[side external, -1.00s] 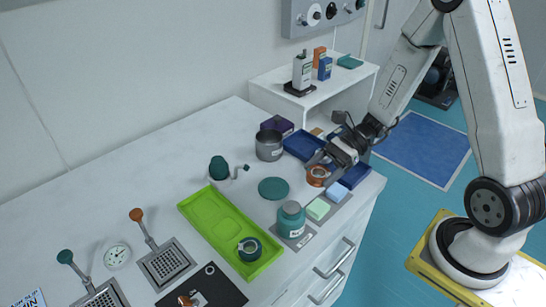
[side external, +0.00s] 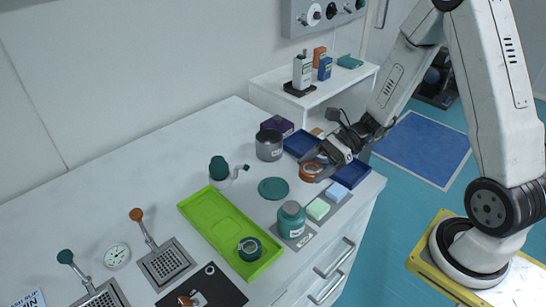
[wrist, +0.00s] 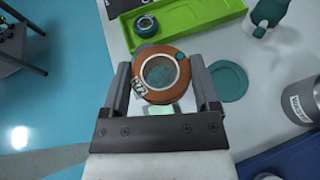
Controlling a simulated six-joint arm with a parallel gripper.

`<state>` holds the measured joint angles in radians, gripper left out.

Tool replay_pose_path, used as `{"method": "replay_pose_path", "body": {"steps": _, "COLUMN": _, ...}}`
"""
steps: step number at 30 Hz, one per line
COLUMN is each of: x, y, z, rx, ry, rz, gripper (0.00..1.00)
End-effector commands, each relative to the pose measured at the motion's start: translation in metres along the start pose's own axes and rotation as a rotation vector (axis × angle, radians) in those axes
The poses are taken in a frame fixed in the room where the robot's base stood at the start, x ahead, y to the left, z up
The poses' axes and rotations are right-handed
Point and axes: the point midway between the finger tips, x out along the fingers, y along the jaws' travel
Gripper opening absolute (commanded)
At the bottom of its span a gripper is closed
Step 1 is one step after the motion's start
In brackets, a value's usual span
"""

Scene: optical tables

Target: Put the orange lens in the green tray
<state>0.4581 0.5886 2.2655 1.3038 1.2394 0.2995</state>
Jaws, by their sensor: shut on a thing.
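The orange lens (wrist: 159,72) is a round ring with a clear centre and a white label. It sits between the two fingers of my gripper (wrist: 161,88) in the wrist view. In the side view my gripper (side external: 322,160) is shut on the orange lens (side external: 311,172), near the right end of the bench, beside the blue trays. The green tray (side external: 208,212) lies to the left, nearer the camera. A dark teal ring (side external: 249,248) sits in its near end. The green tray (wrist: 190,40) also shows at the top of the wrist view.
A grey pot (side external: 269,145) and blue trays (side external: 302,144) are close behind and beside my gripper.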

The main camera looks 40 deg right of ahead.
Motion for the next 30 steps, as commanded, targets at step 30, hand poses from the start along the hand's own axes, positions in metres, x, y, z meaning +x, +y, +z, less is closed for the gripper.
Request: {"method": "replay_pose_path", "body": {"steps": 30, "x": 0.010, "y": -0.089, "z": 0.022, "rx": 0.276, "ry": 0.000, "rz": -0.663, "gripper": 0.09}}
